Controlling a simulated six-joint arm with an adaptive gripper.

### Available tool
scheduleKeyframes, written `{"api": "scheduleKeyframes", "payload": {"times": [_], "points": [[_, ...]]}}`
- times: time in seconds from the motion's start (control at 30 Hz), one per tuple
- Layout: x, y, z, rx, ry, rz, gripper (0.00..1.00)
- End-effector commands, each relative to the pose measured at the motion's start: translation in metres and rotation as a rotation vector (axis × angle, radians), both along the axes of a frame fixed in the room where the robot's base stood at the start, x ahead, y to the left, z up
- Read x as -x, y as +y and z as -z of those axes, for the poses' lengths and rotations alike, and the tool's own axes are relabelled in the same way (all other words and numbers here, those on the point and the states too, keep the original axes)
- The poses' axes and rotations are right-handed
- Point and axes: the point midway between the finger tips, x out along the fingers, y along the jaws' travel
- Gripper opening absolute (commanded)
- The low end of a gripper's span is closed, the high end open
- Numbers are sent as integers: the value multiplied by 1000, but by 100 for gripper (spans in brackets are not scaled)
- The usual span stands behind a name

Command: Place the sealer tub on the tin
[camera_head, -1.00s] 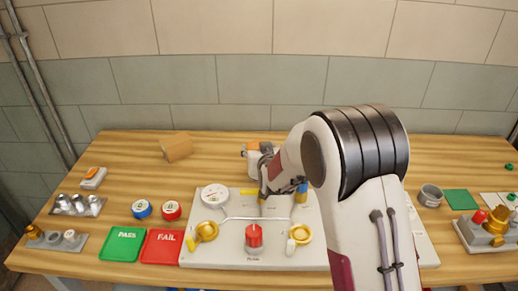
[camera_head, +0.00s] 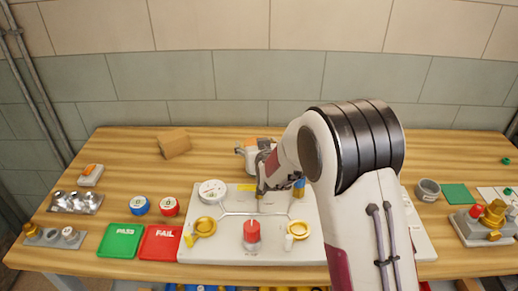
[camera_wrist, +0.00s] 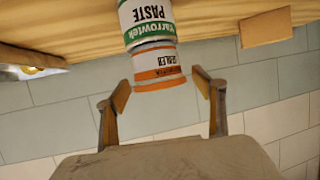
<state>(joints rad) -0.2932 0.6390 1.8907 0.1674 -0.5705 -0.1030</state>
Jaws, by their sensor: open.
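The sealer tub (camera_wrist: 158,64), white with an orange band, sits end to end against the paste tin (camera_wrist: 147,20), which has a green band. The wrist view is upside down, with the bench at the top, so the tub is on top of the tin. My gripper (camera_wrist: 165,92) is open, its two fingers on either side of the tub's free end, with gaps showing beside the tub. In the head view, my gripper (camera_head: 262,188) is in front of the stack and hides most of it. Only a little orange of the tub (camera_head: 252,141) shows.
A cardboard-coloured box (camera_head: 173,143) lies left of the stack. A white valve panel (camera_head: 215,245) with a gauge and red knob lies in front. Green (camera_head: 120,241) and red (camera_head: 160,242) trays are at front left. A grey cup (camera_head: 428,190) stands right. The wall is behind.

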Motion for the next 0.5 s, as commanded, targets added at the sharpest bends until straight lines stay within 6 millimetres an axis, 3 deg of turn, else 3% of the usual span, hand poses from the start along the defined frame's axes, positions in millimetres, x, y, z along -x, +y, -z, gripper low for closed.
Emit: {"api": "scheduleKeyframes", "payload": {"times": [0.27, 0.5], "points": [[12, -2, -8, 0, -1, 0, 69], [34, -7, -17, 0, -1, 0, 69]]}}
